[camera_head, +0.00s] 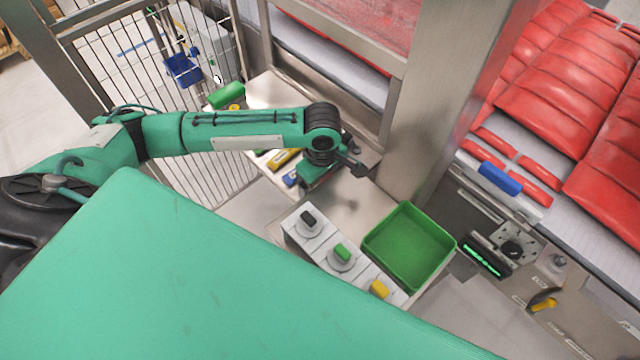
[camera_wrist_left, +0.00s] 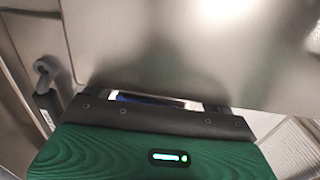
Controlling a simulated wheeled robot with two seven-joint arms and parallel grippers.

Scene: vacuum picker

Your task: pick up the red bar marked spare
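No red bar with a readable "spare" mark shows in either view. Several small red bars (camera_head: 478,154) lie at the right on the edge of the grey conveyor, around a blue bar (camera_head: 500,178); any marks on them are too small to read. My left gripper (camera_head: 338,172) is low over the metal bench (camera_head: 345,207), beside a yellow bar (camera_head: 284,157) and a blue bar (camera_head: 291,178) that it and the arm partly cover. Its fingers are not clear in the head view. The left wrist view shows the green gripper body (camera_wrist_left: 150,155) close to a bare metal surface. My right gripper is out of view.
A green tray (camera_head: 408,246), seemingly empty, stands on the bench's right. Left of it a white block carries black, green and yellow knobs (camera_head: 342,252). A steel post (camera_head: 440,100) rises behind. A wire fence (camera_head: 160,75) stands at the left, with a green bar (camera_head: 226,95) near it.

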